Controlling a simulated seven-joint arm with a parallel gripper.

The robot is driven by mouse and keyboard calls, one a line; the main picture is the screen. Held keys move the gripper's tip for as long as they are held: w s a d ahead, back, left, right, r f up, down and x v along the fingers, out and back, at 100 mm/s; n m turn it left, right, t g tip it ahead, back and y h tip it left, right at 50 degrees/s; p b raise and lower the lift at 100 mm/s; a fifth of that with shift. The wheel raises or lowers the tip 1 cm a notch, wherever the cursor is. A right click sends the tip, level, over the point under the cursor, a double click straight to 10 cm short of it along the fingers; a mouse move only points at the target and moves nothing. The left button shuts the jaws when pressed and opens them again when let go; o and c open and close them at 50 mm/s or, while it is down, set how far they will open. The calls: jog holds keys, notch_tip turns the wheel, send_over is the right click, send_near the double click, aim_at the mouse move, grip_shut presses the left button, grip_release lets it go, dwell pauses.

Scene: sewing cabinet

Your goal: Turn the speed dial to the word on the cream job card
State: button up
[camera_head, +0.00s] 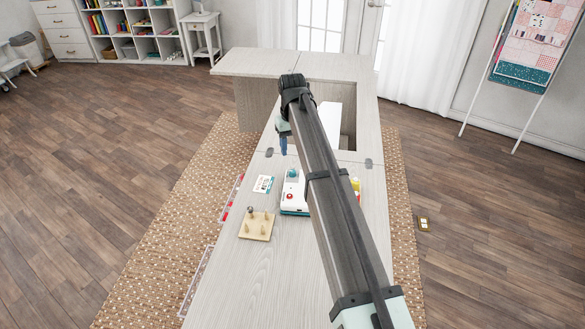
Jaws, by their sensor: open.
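A white and teal unit (294,207) stands on the cabinet top, partly hidden by my arm. It has a teal knob (292,173), which may be the speed dial, and a red button (290,197). The knob's setting is too small to read. A small pale card (263,184) with teal marks lies left of the unit. It may be the job card; its word cannot be read. My gripper (284,147) hangs beyond the knob and card, apart from both. It is open, and nothing shows between its fingers.
A wooden peg board (256,226) lies in front of the card. A yellow item (356,185) shows right of my arm. A white panel (331,117) stands in the cabinet's opening. The near cabinet top (272,288) is clear. A small object (423,224) lies on the floor at right.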

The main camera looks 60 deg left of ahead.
aim_at(293, 171)
notch_tip(293, 171, down, 9)
jog(key=shift+f, duration=0.2)
dwell(0.4)
grip_shut()
